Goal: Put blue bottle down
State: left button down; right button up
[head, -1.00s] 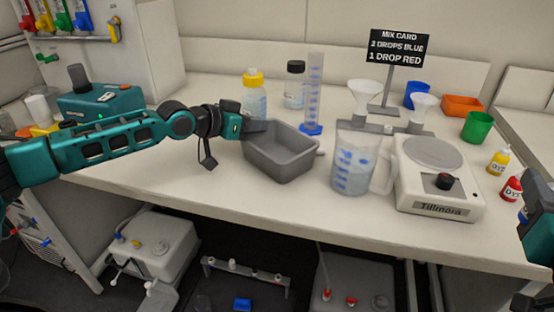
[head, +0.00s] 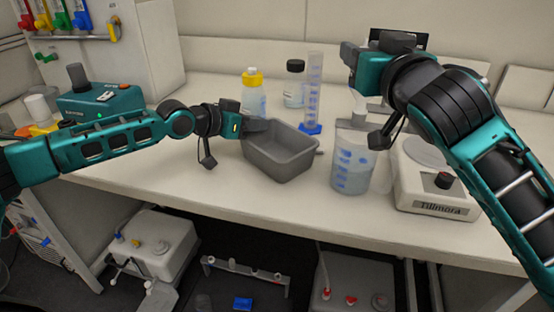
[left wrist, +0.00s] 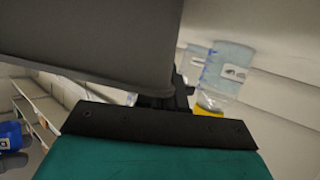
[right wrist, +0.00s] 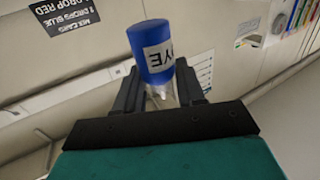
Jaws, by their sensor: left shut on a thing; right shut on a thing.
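The blue dye bottle (right wrist: 157,48) shows in the right wrist view, between the fingers of my right gripper (right wrist: 160,80). The gripper is shut on it. Its label reads upside down in that picture and its pale tip points toward the gripper's palm. In the head view my right arm reaches over the back of the bench above the jug, and the bottle is hidden there. My left gripper (head: 252,126) is shut on the left rim of a grey tub (head: 278,168) on the bench. The tub's dark wall also fills the upper left wrist view (left wrist: 100,40).
A clear jug (head: 352,165) with blue marks stands right of the tub. A scale (head: 432,190) is partly behind my right arm. A yellow-capped bottle (head: 253,95), a dark-capped bottle (head: 295,85) and a measuring cylinder (head: 313,95) stand behind. The front bench strip left of the tub is clear.

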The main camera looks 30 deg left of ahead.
jog(key=a+f+n+g+y, duration=0.1)
jog(key=a+f, duration=0.1)
jog(key=a, duration=0.6)
jog(key=a+f+n+g+y, duration=0.1)
jog(key=a+f, duration=0.1)
jog(key=a, duration=0.5)
notch_tip(320, 180, down, 10)
jog(key=shift+w+a, duration=0.2)
jog(key=shift+a, duration=0.15)
jog(key=shift+f, duration=0.2)
jog(key=shift+f, duration=0.5)
jog(key=o, duration=0.9)
jog(key=shift+o, duration=0.2)
jog(key=shift+r, duration=0.1)
